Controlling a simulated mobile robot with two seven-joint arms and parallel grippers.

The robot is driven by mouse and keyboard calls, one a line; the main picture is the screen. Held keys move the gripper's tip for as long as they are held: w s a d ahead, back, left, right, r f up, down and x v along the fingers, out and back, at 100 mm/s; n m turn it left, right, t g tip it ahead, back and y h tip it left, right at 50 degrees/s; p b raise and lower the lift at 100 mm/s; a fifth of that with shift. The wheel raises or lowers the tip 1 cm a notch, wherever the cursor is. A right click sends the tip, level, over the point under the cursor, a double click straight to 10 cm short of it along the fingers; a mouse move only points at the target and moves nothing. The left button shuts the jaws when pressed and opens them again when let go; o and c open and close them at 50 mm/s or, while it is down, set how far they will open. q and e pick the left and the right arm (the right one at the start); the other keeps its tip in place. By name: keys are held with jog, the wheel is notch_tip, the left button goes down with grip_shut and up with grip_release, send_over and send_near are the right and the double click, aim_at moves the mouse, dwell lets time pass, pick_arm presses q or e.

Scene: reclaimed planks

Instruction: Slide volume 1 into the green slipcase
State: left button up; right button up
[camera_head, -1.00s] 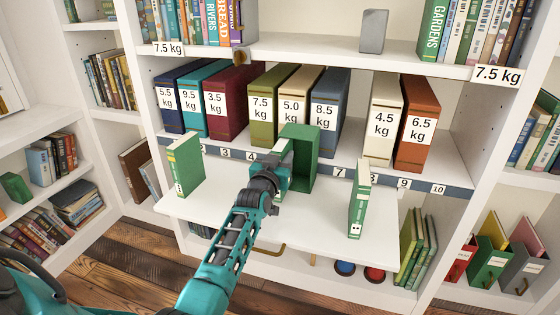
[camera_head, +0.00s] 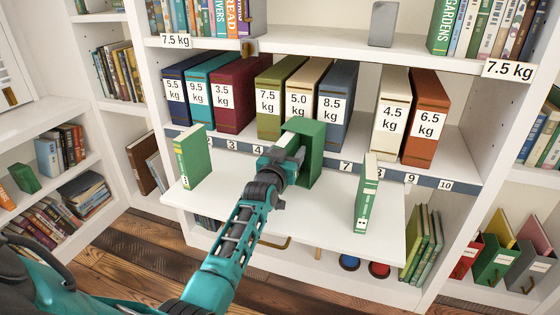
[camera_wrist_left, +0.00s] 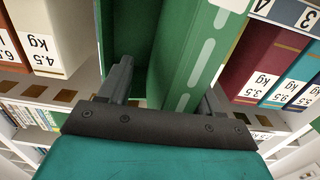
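The green slipcase (camera_head: 316,150) stands upright on the white pull-out board. A green book (camera_wrist_left: 192,55), its spine marked with white dashes, lies between my left gripper's fingers in the wrist view. It appears partly inside the slipcase; its depth is hidden in the head view. My left gripper (camera_head: 290,158) is at the slipcase's open front. In the wrist view its fingers (camera_wrist_left: 165,85) are spread, with a gap between the left finger and the book. Two other green volumes stand on the board, one at the left (camera_head: 193,160) and one at the right (camera_head: 366,200). My right gripper is out of view.
The white board (camera_head: 235,200) is clear between the slipcase and the two volumes. Behind it, several weight-labelled binders (camera_head: 280,95) line the shelf, above a numbered strip (camera_head: 345,168). A loaded shelf (camera_head: 320,38) runs above.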

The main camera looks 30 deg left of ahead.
pick_arm(q)
jog(key=p+v, duration=0.3)
jog(key=v, duration=0.9)
jog(key=shift+r, duration=0.35)
jog(key=shift+s, duration=0.1)
jog(key=shift+c, duration=0.4)
